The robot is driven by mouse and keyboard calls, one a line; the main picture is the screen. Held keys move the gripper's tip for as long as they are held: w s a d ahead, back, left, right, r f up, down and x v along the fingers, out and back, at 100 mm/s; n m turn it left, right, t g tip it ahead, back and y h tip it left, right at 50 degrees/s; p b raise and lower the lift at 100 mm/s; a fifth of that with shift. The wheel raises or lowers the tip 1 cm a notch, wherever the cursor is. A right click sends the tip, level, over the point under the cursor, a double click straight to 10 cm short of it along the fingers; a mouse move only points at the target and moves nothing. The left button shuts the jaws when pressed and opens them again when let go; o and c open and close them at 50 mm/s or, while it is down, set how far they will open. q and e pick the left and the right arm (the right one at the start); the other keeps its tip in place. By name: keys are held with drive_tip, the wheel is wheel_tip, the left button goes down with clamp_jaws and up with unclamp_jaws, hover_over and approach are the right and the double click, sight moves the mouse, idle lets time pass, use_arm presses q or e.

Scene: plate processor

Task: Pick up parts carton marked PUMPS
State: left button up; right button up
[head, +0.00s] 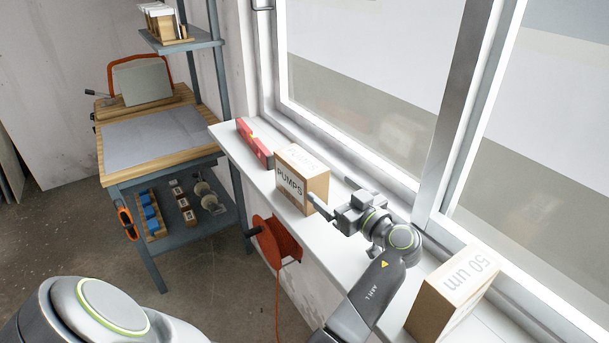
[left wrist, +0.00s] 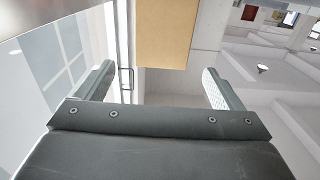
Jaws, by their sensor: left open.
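The PUMPS carton (head: 290,187), a tan box with a white printed label, stands upright on the white window sill. My left gripper (head: 330,191) is open and empty just right of the carton, with its fingers pointing towards it. In the left wrist view the carton's plain tan side (left wrist: 168,35) shows ahead, between the lines of the two open fingers (left wrist: 157,70). The carton looks to be just beyond the fingertips; I cannot tell the exact gap. My right gripper is not in view.
A red level-like bar (head: 255,143) lies on the sill (head: 222,133) just beyond the carton. A "50 um" carton (head: 453,293) stands nearer on the sill. The window (head: 350,120) runs close behind. An orange reel (head: 277,242) hangs below. A workbench (head: 155,135) stands left.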

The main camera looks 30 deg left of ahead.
sight(319, 179)
use_arm(q)
drive_tip(key=p+x, duration=0.2)
drive_tip(key=x, duration=0.3)
drive_tip(key=shift+a+r, duration=0.15)
drive_tip(key=shift+a, duration=0.15)
drive_tip(key=shift+w+a, duration=0.2)
drive_tip(key=shift+a, duration=0.25)
drive_tip(key=p+x, duration=0.2)
drive_tip(key=x, duration=0.2)
drive_tip(key=shift+a, duration=0.1)
drive_tip(key=shift+w+a, duration=0.1)
drive_tip(key=shift+a, duration=0.1)
drive_tip(key=shift+d, duration=0.1)
drive_tip(key=shift+c, duration=0.6)
drive_tip(key=c, duration=1.2)
drive_tip(key=shift+c, duration=1)
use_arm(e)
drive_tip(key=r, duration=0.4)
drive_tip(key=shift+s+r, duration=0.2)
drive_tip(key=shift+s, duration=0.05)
